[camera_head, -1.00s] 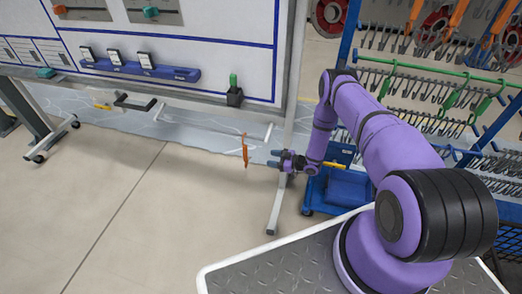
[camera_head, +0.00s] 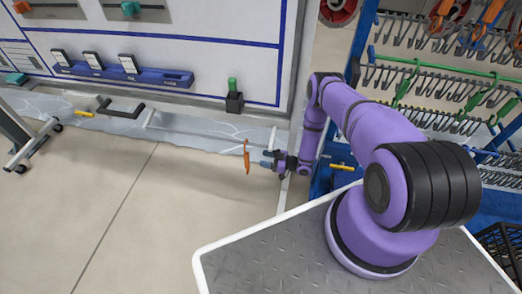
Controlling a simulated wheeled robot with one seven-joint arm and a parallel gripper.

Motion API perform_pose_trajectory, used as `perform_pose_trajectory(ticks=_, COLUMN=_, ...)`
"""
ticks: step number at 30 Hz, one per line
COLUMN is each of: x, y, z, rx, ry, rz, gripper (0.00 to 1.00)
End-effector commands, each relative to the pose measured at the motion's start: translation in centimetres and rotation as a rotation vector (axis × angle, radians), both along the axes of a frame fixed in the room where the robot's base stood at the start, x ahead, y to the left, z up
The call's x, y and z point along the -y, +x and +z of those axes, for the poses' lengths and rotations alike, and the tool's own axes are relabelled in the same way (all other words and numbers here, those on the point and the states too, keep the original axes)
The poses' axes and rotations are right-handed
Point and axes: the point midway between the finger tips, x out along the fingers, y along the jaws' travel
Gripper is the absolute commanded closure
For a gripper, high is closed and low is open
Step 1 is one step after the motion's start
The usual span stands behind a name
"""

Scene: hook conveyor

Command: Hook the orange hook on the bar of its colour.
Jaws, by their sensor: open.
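An orange hook (camera_head: 246,157) shows in the head view as a thin, upright, curved shape, left of my gripper. I see no support above it. My gripper (camera_head: 265,159) points left, with its two fingers apart and nothing visible between them. The hook is just beyond the fingertips, with a small gap in the picture; I cannot tell the depth between them. A rack at the right has a green bar (camera_head: 425,66) with green hooks on it. Orange hooks (camera_head: 488,18) show at the top right edge; the bar above them is out of view.
Rows of grey hooks (camera_head: 410,80) hang on the blue rack at the right, behind my arm. A whiteboard (camera_head: 190,60) with a blue tray (camera_head: 120,72) stands at the back. Open floor (camera_head: 150,190) lies at the left and front.

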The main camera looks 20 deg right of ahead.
Motion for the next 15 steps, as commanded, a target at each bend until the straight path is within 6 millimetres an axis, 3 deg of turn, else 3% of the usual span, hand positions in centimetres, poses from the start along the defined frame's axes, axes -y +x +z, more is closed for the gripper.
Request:
perform_pose_trajectory(ticks=5, x=-0.7, y=0.5, z=0.0, rx=0.001, ry=0.001, rz=0.001, gripper=0.47)
perform_pose_trajectory(ticks=15, x=-5.1, y=3.6, z=0.0, rx=0.001, ry=0.001, rz=0.002, gripper=0.47)
